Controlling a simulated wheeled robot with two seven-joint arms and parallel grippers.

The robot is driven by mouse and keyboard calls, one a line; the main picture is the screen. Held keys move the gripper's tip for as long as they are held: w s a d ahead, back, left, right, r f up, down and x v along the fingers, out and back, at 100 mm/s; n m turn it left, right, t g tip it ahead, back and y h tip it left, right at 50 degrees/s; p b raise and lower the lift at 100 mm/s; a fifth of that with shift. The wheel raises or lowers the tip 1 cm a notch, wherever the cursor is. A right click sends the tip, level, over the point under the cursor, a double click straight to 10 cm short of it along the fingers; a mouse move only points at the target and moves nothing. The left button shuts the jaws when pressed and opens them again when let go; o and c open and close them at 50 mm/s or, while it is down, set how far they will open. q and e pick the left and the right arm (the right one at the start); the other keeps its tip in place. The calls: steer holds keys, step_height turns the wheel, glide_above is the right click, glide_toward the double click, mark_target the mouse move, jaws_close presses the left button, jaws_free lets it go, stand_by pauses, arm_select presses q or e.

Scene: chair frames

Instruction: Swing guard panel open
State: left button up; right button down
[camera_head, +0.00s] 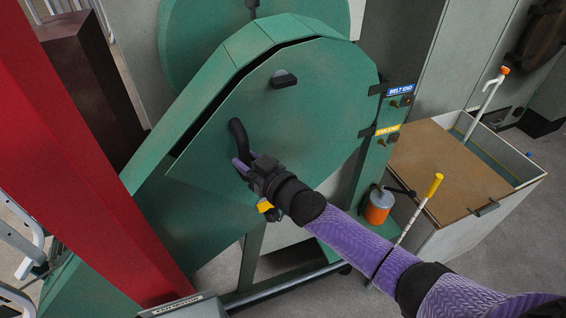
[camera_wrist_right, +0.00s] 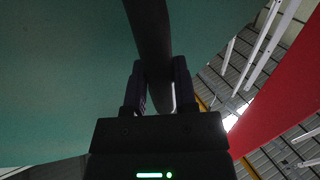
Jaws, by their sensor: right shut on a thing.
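The green guard panel (camera_head: 300,120) is a flat teardrop-shaped plate on the front of a green housing. A dark gap shows along its upper left edge, so it stands a little off the housing. Hinges at its right edge join it to a green post. My right gripper (camera_head: 242,168) is shut on the black handle (camera_head: 238,135) on the panel's left part. In the right wrist view the handle (camera_wrist_right: 150,35) runs between the two fingers (camera_wrist_right: 160,85). A black knob (camera_head: 284,80) sits higher on the panel. My left gripper is not in view.
A red beam (camera_head: 85,150) crosses the left side. An orange-banded canister (camera_head: 379,205) and a yellow-tipped rod (camera_head: 434,187) stand right of the panel. A box with a brown lid (camera_head: 450,165) stands at the far right. Green housing (camera_head: 190,110) lies behind the panel.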

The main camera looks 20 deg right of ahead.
steer(key=p+v, duration=0.1)
steer(key=v, duration=0.1)
steer(key=p+v, duration=0.3)
steer(key=v, duration=0.1)
steer(key=shift+s+a+r, duration=0.25)
steer(key=shift+s, duration=0.05)
steer(key=shift+s+d+f, duration=0.1)
steer(key=shift+s, duration=0.15)
steer(key=p+v, duration=0.4)
steer(key=v, duration=0.6)
steer(key=shift+d, duration=0.35)
steer(key=shift+w, duration=0.1)
